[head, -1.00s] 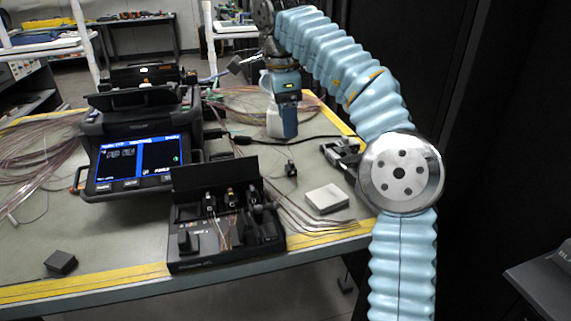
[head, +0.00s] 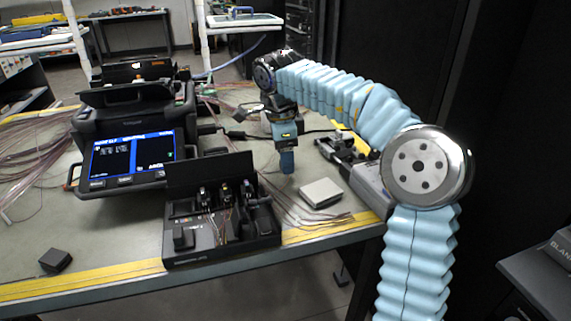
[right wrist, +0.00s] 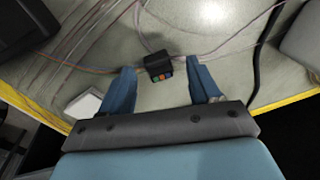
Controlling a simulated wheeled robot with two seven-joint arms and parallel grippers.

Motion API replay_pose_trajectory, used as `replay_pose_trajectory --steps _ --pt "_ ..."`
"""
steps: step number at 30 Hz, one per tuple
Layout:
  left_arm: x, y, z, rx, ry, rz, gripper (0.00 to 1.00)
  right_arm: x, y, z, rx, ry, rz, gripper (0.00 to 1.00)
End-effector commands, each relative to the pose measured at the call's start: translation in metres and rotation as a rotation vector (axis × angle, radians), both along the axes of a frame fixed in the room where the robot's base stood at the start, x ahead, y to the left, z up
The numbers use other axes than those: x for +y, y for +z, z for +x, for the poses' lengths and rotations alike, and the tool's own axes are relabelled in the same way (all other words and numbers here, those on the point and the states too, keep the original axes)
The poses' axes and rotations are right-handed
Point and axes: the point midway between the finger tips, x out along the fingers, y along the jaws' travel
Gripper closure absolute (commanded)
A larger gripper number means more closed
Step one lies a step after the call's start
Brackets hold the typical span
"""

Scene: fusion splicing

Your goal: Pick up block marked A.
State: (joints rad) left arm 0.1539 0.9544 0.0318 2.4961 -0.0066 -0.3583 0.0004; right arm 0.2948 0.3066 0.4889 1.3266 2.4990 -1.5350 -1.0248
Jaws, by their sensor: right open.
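A small black block (right wrist: 159,68) with orange, green and blue squares lies on the table in the right wrist view. I cannot read a letter A on it. My right gripper (head: 287,163) points down over the table in the head view and hides that spot. In the right wrist view its two blue fingers (right wrist: 161,76) are open, one on each side of the block, with a gap on both sides. I cannot tell how far the fingertips are above the table. My left gripper is not in view.
A black organizer (head: 250,241) with small tools stands at the front edge. Left of it are the splicer (head: 130,160) and a dark block (head: 55,260). A pale box (head: 321,193) lies right of the gripper. Thin fibres (head: 305,216) and a black cable (head: 250,136) cross the table.

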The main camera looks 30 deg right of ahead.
Motion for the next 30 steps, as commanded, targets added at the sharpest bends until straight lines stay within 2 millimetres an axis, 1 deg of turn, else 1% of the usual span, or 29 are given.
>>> replay_pose_trajectory --steps 2,9,14,25,28,30 --pt "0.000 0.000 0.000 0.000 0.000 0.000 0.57 0.000 0.000 0.000 0.000 0.000 0.000 0.38" --pt "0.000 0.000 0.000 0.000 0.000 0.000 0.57 0.000 0.000 0.000 0.000 0.000 0.000 0.74" --pt "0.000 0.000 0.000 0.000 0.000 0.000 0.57 0.000 0.000 0.000 0.000 0.000 0.000 0.99" --pt "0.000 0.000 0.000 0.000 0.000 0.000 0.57 0.000 0.002 0.000 0.000 0.000 0.000 1.00" --pt "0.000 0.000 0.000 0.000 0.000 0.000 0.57 0.000 0.009 0.000 -0.001 0.000 0.001 1.00" --pt "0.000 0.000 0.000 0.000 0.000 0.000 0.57 0.001 0.018 0.001 -0.002 0.001 0.000 1.00"
